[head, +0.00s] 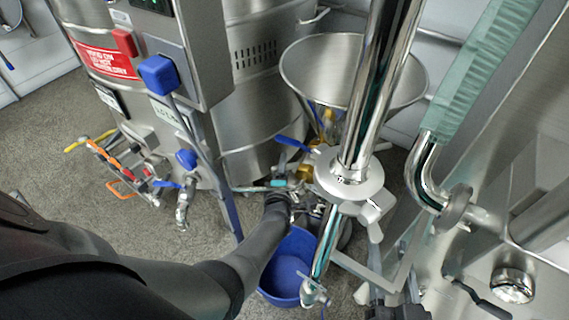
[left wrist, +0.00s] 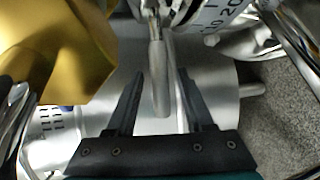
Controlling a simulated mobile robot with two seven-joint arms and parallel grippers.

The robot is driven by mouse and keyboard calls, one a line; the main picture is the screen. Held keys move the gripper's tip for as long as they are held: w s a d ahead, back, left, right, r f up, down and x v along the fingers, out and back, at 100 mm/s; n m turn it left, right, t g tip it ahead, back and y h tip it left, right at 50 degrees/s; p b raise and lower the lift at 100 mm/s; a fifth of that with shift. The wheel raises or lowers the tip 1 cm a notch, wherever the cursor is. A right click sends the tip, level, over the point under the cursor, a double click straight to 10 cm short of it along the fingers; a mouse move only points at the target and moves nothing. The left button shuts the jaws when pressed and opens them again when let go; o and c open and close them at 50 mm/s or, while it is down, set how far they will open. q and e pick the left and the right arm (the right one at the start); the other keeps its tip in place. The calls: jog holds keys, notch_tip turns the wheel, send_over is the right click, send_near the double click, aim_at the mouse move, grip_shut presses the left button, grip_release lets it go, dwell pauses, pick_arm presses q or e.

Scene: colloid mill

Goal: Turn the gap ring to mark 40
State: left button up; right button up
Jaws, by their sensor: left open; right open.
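The gap ring (left wrist: 222,14) shows at the top of the left wrist view as a pale metal curved surface with dark numerals, partly cut off; I cannot read which mark is set. A metal handle rod (left wrist: 160,75) hangs down beside it. My left gripper (left wrist: 158,85) is open, with its two dark fingers on either side of the rod and visible space between. In the head view my left gripper (head: 290,198) is at the mill under the steel funnel, and the ring is mostly hidden there. My right gripper (head: 398,308) is partly seen at the bottom edge, open, away from the ring.
A steel hopper funnel (head: 345,65) and a vertical polished pipe (head: 378,90) stand above the mill. A blue bucket (head: 283,275) is on the floor below. A golden part (left wrist: 60,50) is close on the left in the left wrist view. A steel tank stands behind.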

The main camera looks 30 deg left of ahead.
pick_arm(q)
grip_shut()
dwell(1.3)
